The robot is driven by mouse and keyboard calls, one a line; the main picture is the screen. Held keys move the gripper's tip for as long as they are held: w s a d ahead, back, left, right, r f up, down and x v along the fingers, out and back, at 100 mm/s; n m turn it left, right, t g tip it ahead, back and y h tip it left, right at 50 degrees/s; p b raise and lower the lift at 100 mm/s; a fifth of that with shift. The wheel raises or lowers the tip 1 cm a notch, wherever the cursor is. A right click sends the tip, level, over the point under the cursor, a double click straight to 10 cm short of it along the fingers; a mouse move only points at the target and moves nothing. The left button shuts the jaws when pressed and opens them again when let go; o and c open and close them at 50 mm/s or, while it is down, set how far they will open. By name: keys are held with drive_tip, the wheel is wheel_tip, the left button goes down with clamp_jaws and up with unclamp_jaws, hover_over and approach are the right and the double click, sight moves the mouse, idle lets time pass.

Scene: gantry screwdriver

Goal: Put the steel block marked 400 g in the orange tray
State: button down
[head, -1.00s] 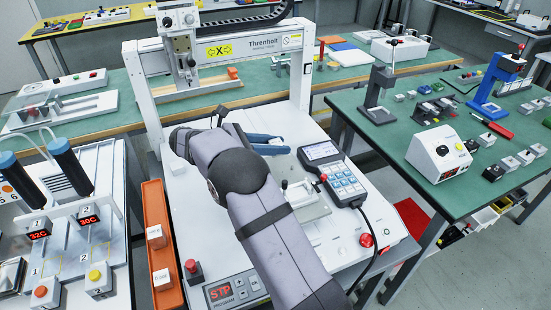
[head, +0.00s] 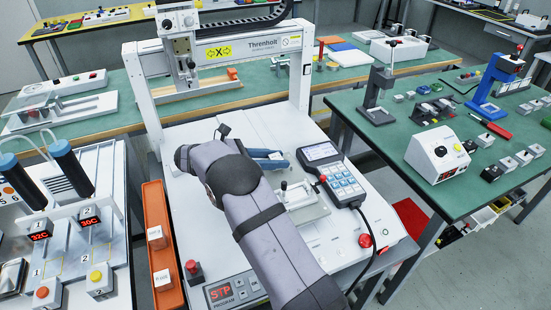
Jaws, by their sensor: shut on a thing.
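The orange tray (head: 154,205) is a long, narrow tray along the left side of the white gantry machine's base. Two pale blocks, a rear one (head: 156,237) and a front one (head: 162,279), sit in it; their labels are too small to read. My gripper (head: 283,160) shows its blue jaws just right of my arm, over the machine's base and left of the pendant. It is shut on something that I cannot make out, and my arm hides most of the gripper. I cannot pick out a block marked 400 g.
The handheld pendant (head: 336,176) and a small clamp fixture (head: 300,200) stand right of my arm. The gantry frame (head: 140,95) rises behind. The heater station (head: 80,215) is left of the tray.

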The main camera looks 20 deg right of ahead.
drive_tip(key=shift+f, duration=0.1)
drive_tip(key=c, duration=1.4)
unclamp_jaws()
drive_tip(key=shift+o, duration=0.2)
drive_tip(key=shift+f+b, duration=0.25)
drive_tip(key=shift+b, duration=0.65)
drive_tip(key=shift+o, duration=0.4)
drive_tip(key=p+v, duration=0.1)
drive_tip(key=v, duration=0.6)
drive_tip(key=shift+w+a+r, duration=0.15)
drive_tip(key=shift+w+r, duration=0.05)
drive_tip(key=shift+r, duration=0.05)
